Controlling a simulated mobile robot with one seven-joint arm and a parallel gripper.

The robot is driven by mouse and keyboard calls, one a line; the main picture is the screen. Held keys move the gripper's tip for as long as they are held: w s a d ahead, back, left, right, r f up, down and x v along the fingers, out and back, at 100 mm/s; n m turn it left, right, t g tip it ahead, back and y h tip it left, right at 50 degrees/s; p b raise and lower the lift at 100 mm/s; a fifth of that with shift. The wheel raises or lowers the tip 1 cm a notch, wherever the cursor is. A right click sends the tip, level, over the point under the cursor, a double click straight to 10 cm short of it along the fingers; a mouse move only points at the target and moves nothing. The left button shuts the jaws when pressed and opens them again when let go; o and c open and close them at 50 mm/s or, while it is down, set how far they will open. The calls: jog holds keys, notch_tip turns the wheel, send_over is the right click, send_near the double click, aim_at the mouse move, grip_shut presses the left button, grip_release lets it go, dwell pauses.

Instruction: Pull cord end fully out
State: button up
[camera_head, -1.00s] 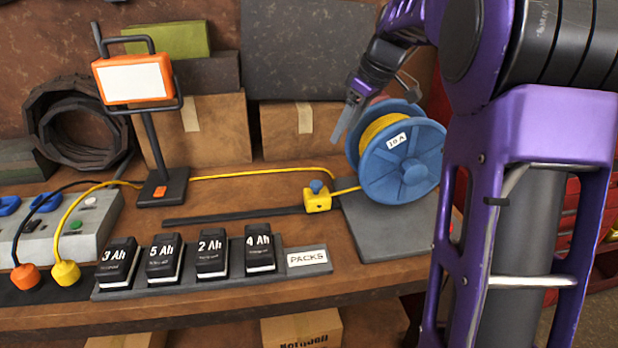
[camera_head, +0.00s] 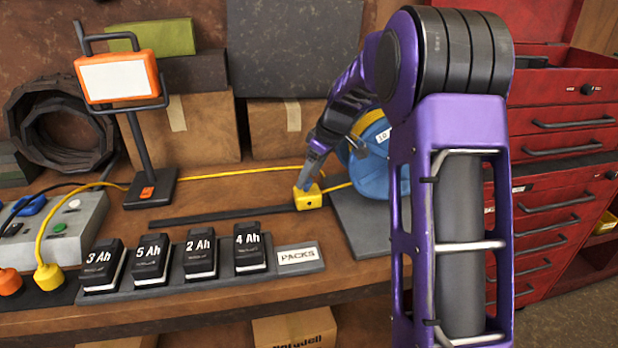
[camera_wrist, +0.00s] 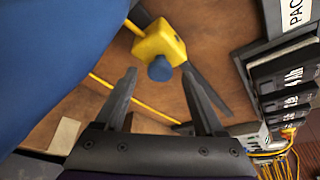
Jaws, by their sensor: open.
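The yellow cord end (camera_head: 309,198) is a small yellow block on the bench, just left of the reel's grey base; it also shows in the wrist view (camera_wrist: 158,44) with a blue knob (camera_wrist: 160,69) on it. Yellow cord (camera_head: 240,172) runs along the bench behind it toward the left. The blue reel (camera_head: 372,176) stands to the right, partly hidden by my arm; its side fills the left of the wrist view (camera_wrist: 50,60). My gripper (camera_head: 311,177) is open, just above the yellow block. In the wrist view the block lies beyond and between the fingertips (camera_wrist: 158,72), the knob nearest.
Black battery packs stand in a grey rack (camera_head: 215,272) at the front. A dark flat strip (camera_head: 220,216) lies left of the block. A work lamp (camera_head: 150,190) and boxes (camera_head: 200,130) stand behind. A red tool chest (camera_head: 560,190) stands at right.

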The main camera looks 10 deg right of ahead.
jog(key=shift+w+a+f, duration=0.1)
jog(key=shift+w+f, duration=0.05)
jog(key=shift+f, duration=0.35)
grip_shut()
dwell(1.2)
